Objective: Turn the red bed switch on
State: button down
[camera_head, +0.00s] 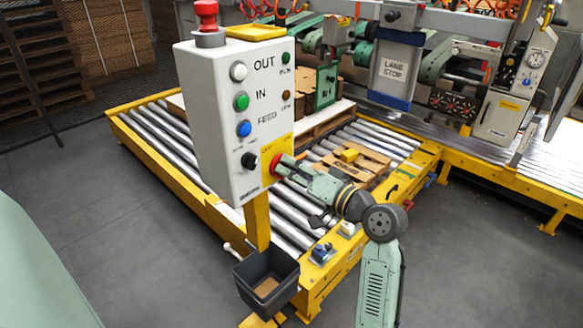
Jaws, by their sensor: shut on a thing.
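The red bed switch (276,160) sits on a yellow plate (279,149) at the lower right of a white control box (213,130). Only part of the red switch shows, because my gripper (285,168) is over it. My arm comes up from the lower right, and my gripper is shut on the red switch from the right side. The finger tips are small here, and the switch's exact position cannot be read.
The box also has a red mushroom button (207,14), white, green and blue buttons and a black knob (249,161). A yellow post holds it above a dark bin (266,283). A roller conveyor (160,140) with yellow rails stands close behind. Grey floor is open at left.

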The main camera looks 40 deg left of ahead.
jog(key=c, duration=1.6)
grip_release()
jog(key=d, duration=1.2)
jog(key=shift+s, duration=0.45)
